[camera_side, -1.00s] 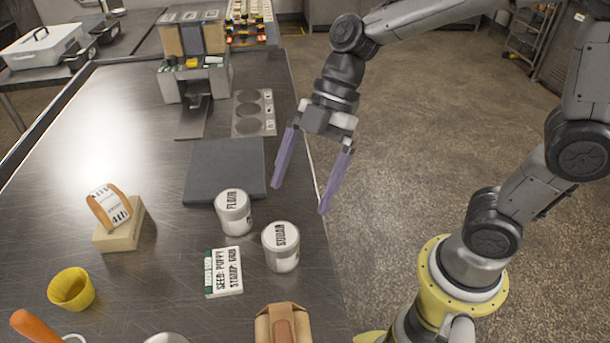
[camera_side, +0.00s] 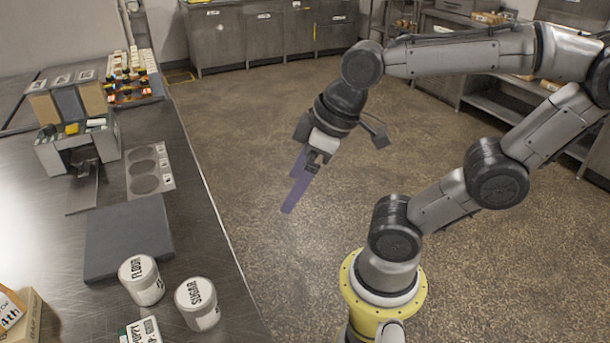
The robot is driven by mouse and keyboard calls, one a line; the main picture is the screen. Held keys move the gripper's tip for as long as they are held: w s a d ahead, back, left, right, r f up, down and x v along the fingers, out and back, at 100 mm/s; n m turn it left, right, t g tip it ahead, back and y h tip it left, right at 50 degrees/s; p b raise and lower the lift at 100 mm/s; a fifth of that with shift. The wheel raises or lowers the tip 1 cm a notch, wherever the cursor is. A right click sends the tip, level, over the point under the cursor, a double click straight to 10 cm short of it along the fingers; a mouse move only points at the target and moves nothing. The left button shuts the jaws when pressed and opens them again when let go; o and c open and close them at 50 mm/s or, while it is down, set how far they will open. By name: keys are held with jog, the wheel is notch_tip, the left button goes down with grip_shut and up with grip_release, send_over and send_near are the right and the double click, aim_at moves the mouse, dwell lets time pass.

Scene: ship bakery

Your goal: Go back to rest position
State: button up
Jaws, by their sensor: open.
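My gripper (camera_side: 295,190) has two long purple fingers that point down. It hangs over the floor to the right of the steel table (camera_side: 190,235), clear of the table edge. It is open, with nothing between the fingers. From this angle one finger partly covers the other. My arm bends up and over from the yellow base at the lower right.
On the table stand a FLOUR jar (camera_side: 141,280), a SUGAR jar (camera_side: 198,305), a dark grey slab (camera_side: 128,238) and a plate with round recesses (camera_side: 149,171). A dispenser (camera_side: 78,125) and a rack of small bottles (camera_side: 133,78) stand farther back. Floor (camera_side: 300,270) around my gripper is clear.

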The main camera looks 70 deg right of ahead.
jog(key=shift+s+d+m+t+h, duration=0.2)
jog(key=shift+s+d+m, duration=0.1)
jog(key=shift+d+m, duration=0.25)
jog(key=shift+s+d+m+t+h, duration=0.1)
jog(key=shift+s+d+m+h, duration=0.15)
jog(key=shift+m, duration=0.4)
